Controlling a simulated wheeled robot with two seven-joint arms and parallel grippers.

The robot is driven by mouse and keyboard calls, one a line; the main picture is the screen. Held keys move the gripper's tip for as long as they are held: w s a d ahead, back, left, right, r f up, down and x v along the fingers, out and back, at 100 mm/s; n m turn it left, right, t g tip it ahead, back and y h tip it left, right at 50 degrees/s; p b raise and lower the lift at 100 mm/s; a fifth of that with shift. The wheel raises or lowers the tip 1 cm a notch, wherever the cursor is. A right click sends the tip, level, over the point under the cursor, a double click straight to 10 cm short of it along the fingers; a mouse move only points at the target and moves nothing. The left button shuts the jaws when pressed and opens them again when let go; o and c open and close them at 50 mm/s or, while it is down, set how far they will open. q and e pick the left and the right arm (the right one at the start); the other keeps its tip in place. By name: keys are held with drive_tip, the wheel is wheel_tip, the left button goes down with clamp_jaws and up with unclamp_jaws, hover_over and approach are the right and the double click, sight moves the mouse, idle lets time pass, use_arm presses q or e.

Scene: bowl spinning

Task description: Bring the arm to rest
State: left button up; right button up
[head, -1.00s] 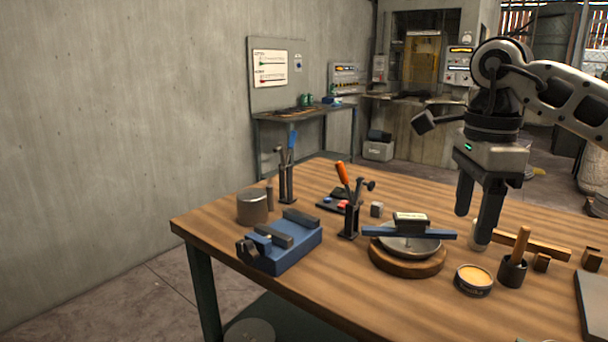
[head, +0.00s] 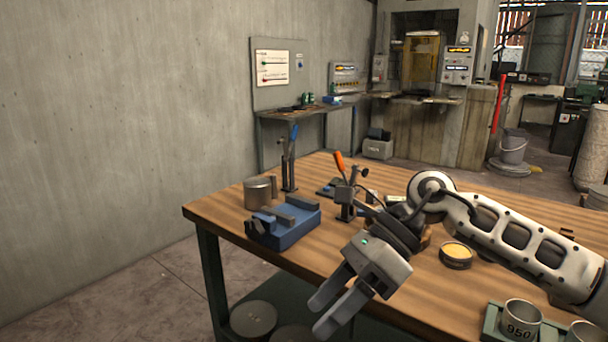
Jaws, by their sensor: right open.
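My right gripper (head: 327,315) hangs in front of the table's near edge, pointing down and to the left. Its two fingers are apart, with nothing between them. My right arm comes in from the right, low over the wooden table (head: 335,235). The arm and wrist hide most of the middle of the table, including nearly all of the round wooden stand and the bowl on it. My left gripper is not in view.
A blue vise (head: 284,225) and a metal cylinder (head: 258,192) stand at the table's left. A tin with yellow contents (head: 456,254) sits right of the wrist. A green tray (head: 490,335) with metal cups (head: 521,318) is at lower right. Round pieces (head: 254,319) lie on the lower shelf.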

drive_tip(key=s+a+r+m+y, duration=0.2)
drive_tip(key=s+a+m+y, duration=0.3)
drive_tip(key=a+m+y, duration=0.4)
drive_tip(key=w+d+f+m+t+h, duration=0.3)
drive_tip(key=d+f+m+t, duration=0.2)
drive_tip(key=m+t, duration=0.8)
drive_tip(key=w+d+f+m+t+h, duration=0.3)
drive_tip(key=d+f+m+t, duration=0.4)
drive_tip(key=m, duration=1)
drive_tip(key=s+d+f+m+g+h, duration=0.2)
drive_tip(key=s+d+f+m+h, duration=0.1)
drive_tip(key=s+f+m, duration=0.3)
drive_tip(key=s+d+f+m+g+h, duration=0.3)
drive_tip(key=s+d+f+m+h, duration=0.1)
drive_tip(key=f, duration=0.7)
drive_tip(key=s+m+h, duration=0.1)
drive_tip(key=s+m, duration=0.1)
drive_tip(key=s, duration=0.1)
drive_tip(key=shift+s+d+f+h, duration=0.15)
drive_tip(key=shift+d+f+h, duration=0.15)
drive_tip(key=shift+h, duration=0.1)
